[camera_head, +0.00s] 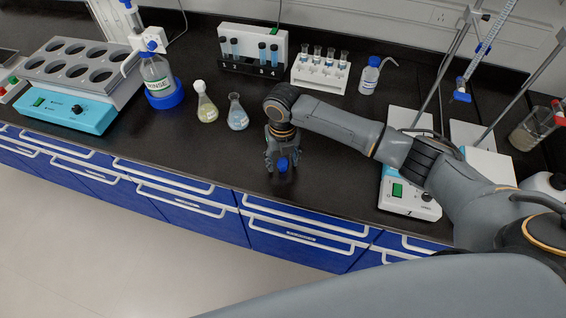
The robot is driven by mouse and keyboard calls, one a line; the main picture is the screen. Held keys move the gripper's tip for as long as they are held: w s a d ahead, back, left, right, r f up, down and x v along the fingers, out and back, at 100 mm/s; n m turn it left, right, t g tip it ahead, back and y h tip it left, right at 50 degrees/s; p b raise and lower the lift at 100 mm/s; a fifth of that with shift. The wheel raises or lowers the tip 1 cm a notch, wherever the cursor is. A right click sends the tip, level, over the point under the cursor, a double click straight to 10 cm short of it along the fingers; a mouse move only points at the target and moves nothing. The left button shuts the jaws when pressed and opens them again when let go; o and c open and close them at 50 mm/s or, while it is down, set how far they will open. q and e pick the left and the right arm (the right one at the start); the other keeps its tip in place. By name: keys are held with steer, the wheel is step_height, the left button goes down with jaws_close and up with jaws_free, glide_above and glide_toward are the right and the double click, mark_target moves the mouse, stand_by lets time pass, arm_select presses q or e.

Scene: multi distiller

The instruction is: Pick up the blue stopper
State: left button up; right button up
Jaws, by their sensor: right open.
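The blue stopper (283,163) is a small blue piece at the black bench top, near its front edge. My right gripper (282,168) points down over it with its jaws open. The stopper shows between the two fingertips. I cannot tell whether either finger touches it. My right arm reaches in from the right side of the view. My left gripper is not in view.
Two flasks, one yellowish (207,110) and one bluish (237,117), stand left of my gripper. A tube rack (320,78) and a wash bottle (368,78) stand behind. A white hotplate (408,200) is to the right. Bare bench (180,150) lies front left.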

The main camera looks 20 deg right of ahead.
steer(key=shift+c, duration=0.4)
steer(key=c, duration=0.7)
steer(key=shift+c, duration=0.2)
steer(key=shift+r, duration=0.15)
